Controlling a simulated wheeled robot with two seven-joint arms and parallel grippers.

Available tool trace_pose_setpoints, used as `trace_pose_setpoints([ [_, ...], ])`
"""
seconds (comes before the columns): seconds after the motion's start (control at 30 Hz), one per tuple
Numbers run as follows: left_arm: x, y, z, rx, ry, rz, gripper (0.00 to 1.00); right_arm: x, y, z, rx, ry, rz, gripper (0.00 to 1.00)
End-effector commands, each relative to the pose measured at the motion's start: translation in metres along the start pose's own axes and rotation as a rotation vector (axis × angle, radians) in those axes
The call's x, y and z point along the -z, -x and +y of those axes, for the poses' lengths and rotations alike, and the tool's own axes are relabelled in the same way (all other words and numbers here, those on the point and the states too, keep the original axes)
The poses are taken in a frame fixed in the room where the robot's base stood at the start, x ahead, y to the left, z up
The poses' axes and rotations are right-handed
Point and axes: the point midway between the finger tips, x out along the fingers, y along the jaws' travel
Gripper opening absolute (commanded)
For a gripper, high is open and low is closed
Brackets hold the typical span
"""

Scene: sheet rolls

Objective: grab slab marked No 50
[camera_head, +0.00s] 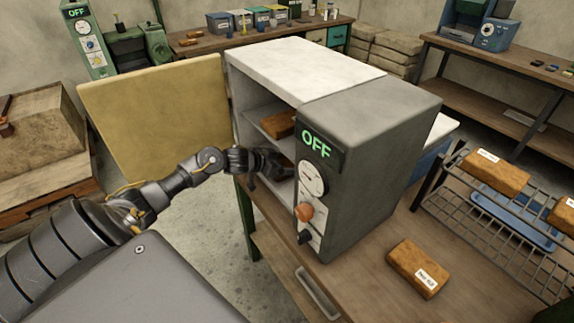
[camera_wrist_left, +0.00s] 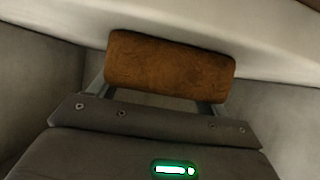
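My left gripper (camera_head: 277,165) reaches through the open front of the grey oven into its lower level. In the left wrist view its two fingers (camera_wrist_left: 155,98) stand apart, with a brown slab (camera_wrist_left: 170,66) lying across their far ends. I cannot tell whether they touch it, and no label shows on it. Another brown slab (camera_head: 278,124) lies on the oven's upper shelf. A labelled slab (camera_head: 418,268) lies on the workbench right of the oven; its number is too small to read surely. Another labelled slab (camera_head: 494,173) lies on the wire rack. My right gripper is out of view.
The grey oven (camera_head: 372,150) shows OFF, with a dial and knobs. Its yellowish door (camera_head: 155,110) stands wide open at the left, beside my arm. The wire rack (camera_head: 490,235) is at the right over a blue tray (camera_head: 515,222). The workbench front is mostly clear.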

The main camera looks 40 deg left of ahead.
Motion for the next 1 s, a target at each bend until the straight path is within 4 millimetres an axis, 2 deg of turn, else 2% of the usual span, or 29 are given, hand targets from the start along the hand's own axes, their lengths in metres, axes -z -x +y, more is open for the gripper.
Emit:
trace_pose_setpoints([
  [0.03, 0.000, 0.000, 0.000, 0.000, 0.000, 0.000, 0.69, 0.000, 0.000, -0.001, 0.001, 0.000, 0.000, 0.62],
  [0.23, 0.000, 0.000, 0.000, 0.000, 0.000, 0.000, 0.42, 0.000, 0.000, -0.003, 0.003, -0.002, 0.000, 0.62],
  [0.63, 0.007, 0.003, -0.001, 0.001, -0.002, 0.004, 0.42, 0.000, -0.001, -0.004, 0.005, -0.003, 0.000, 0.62],
  [0.87, 0.034, 0.017, -0.001, 0.002, -0.004, 0.007, 0.42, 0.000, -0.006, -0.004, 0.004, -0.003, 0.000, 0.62],
  [1.0, 0.016, 0.040, 0.000, 0.000, -0.002, -0.003, 0.42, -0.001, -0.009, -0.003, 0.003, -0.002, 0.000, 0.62],
])
